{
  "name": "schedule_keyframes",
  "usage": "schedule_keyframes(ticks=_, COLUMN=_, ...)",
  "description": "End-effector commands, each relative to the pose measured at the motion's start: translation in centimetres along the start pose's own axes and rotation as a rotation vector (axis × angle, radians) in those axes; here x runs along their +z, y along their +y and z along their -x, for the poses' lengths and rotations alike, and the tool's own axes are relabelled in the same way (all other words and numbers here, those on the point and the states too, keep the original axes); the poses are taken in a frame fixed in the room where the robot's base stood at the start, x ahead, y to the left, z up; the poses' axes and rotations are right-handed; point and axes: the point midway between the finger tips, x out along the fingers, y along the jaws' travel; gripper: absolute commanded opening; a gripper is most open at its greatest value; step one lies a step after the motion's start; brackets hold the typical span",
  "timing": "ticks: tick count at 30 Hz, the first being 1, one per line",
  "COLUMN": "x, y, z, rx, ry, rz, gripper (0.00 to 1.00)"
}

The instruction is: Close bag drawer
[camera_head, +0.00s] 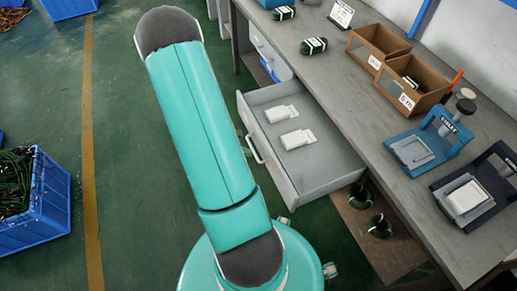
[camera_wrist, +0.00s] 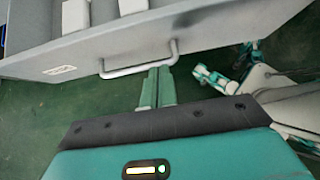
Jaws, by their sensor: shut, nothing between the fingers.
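The bag drawer (camera_head: 330,165) stands pulled out from under the grey workbench in the head view, with two white packets (camera_head: 281,114) lying inside. Its metal handle (camera_head: 255,149) is on the front panel, facing left. In the wrist view the drawer front (camera_wrist: 215,33) crosses the top, with the handle (camera_wrist: 120,72) below it. My gripper (camera_wrist: 158,72) has its two green fingers shut and empty, with the tips at the handle's right part. I cannot tell whether they touch it. In the head view my arm hides the gripper.
The workbench (camera_head: 345,95) carries cardboard boxes (camera_head: 415,85), a blue fixture (camera_head: 440,140) and a dark fixture (camera_head: 475,190). Dark coils (camera_head: 380,226) lie on a board under the drawer. A blue crate (camera_head: 40,215) stands at left; the green floor between is clear.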

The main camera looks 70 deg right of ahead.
Motion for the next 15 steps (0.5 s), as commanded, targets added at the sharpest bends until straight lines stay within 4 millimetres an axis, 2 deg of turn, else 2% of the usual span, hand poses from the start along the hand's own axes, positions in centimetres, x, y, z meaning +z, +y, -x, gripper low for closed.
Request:
schedule_keyframes(ticks=3, x=0.2, y=-0.1, z=-2.4, rx=-0.004, ry=0.001, rz=-0.002, gripper=0.0)
schedule_keyframes(ticks=6, x=1.6, y=-0.1, z=-3.4, rx=-0.003, ry=0.001, rz=-0.005, gripper=0.0)
schedule_keyframes(ticks=15, x=2.9, y=0.0, z=-4.6, rx=0.0, ry=0.0, rz=-0.001, gripper=0.0)
